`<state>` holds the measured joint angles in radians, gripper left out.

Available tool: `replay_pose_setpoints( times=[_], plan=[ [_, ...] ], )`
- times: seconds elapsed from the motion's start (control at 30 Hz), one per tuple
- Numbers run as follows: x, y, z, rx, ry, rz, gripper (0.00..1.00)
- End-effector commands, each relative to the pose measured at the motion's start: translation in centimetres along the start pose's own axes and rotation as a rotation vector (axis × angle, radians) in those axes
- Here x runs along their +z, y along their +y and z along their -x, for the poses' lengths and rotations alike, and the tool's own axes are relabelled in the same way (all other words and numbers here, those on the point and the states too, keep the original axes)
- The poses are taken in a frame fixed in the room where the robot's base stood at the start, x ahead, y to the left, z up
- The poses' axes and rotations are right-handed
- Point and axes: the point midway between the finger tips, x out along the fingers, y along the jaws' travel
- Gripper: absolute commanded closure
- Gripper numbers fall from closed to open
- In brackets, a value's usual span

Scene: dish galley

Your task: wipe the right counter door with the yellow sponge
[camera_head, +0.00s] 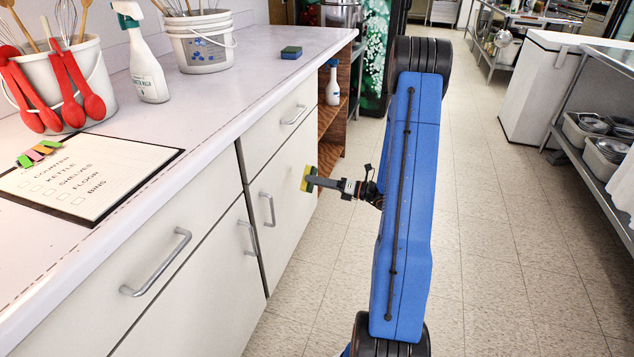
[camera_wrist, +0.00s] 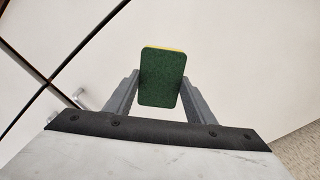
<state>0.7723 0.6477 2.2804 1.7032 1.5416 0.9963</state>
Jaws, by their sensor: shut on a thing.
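My gripper (camera_head: 318,181) is shut on the yellow sponge (camera_head: 308,179), which has a dark green scouring side. In the wrist view the sponge (camera_wrist: 162,78) stands between the two grey fingers (camera_wrist: 163,90), green side towards the camera and a thin yellow edge along its top. The right counter door (camera_head: 288,196) is off-white with a vertical metal handle near its left edge. The sponge is at the door's right part, its yellow face turned to the door. I cannot tell whether it touches. The door (camera_wrist: 225,50) fills most of the wrist view.
A blue and green sponge (camera_head: 291,53) lies on the counter (camera_head: 240,75), with a spray bottle (camera_head: 145,60), utensil buckets (camera_head: 200,45) and a checklist board (camera_head: 85,175). Wooden shelves (camera_head: 328,118) adjoin the door's right side. Open tiled floor (camera_head: 490,230) lies to the right.

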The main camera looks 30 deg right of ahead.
Motion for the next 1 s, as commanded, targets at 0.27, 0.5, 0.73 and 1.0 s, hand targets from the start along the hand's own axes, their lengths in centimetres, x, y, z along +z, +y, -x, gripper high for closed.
replay_pose_setpoints(
  times=[0.27, 0.5, 0.73, 1.0],
  plan=[
    [0.6, 0.5, -2.6, 0.001, 0.0, 0.0, 0.72],
    [1.0, 0.8, -4.3, 0.001, 0.0, 0.0, 0.72],
    [1.1, 0.9, -4.9, 0.001, 0.0, -0.001, 0.72],
    [1.1, 0.9, -4.9, 0.0, 0.0, -0.001, 0.72]
  ],
)
